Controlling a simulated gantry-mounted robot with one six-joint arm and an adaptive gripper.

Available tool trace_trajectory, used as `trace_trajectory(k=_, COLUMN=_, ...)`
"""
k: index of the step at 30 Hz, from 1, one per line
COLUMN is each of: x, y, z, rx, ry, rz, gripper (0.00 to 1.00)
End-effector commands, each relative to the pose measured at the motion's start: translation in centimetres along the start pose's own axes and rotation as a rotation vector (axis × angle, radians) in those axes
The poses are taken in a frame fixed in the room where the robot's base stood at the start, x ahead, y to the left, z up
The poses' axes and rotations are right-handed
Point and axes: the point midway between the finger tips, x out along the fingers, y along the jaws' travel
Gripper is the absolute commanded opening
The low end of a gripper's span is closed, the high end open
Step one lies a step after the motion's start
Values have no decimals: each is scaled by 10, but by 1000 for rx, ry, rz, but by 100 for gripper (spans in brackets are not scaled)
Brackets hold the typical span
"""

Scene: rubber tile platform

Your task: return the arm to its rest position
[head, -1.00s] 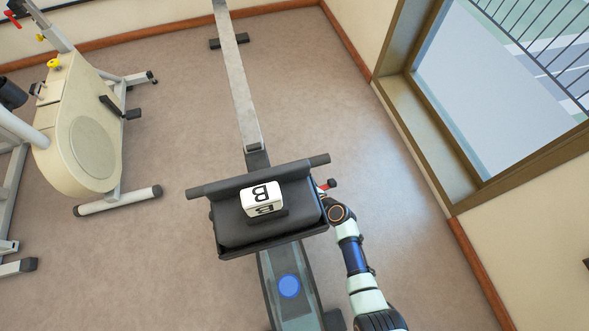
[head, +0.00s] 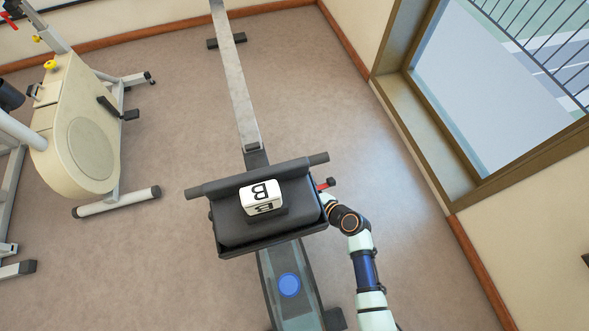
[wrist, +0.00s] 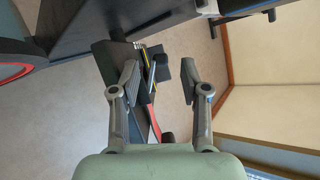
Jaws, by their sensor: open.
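My gripper (wrist: 160,82) is open in the wrist view, with its two fingers apart and nothing held between them. In the head view my arm comes up from the bottom right to the right side of a black padded platform (head: 230,232). The gripper itself is hard to make out there, mostly hidden beside or under the platform's edge. A white block with black letters B (head: 262,196) stands on the platform, apart from my arm.
The platform belongs to a rowing machine with a long grey rail (head: 236,80). A beige exercise bike (head: 85,125) stands at left. A window (head: 490,90) and wall are at right. The floor (head: 330,110) between is clear.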

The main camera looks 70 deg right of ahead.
Motion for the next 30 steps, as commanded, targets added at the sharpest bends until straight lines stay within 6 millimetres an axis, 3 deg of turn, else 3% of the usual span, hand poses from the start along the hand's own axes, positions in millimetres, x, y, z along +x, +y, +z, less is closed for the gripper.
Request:
trace_trajectory(k=6, x=-22, y=-3, z=0, rx=-4, ry=1, rz=-3, gripper=46)
trace_trajectory(k=26, x=-23, y=-3, z=0, rx=-6, ry=1, rz=-3, gripper=46)
trace_trajectory(k=30, x=-28, y=-2, z=11, rx=-148, ry=1, rz=43, gripper=46)
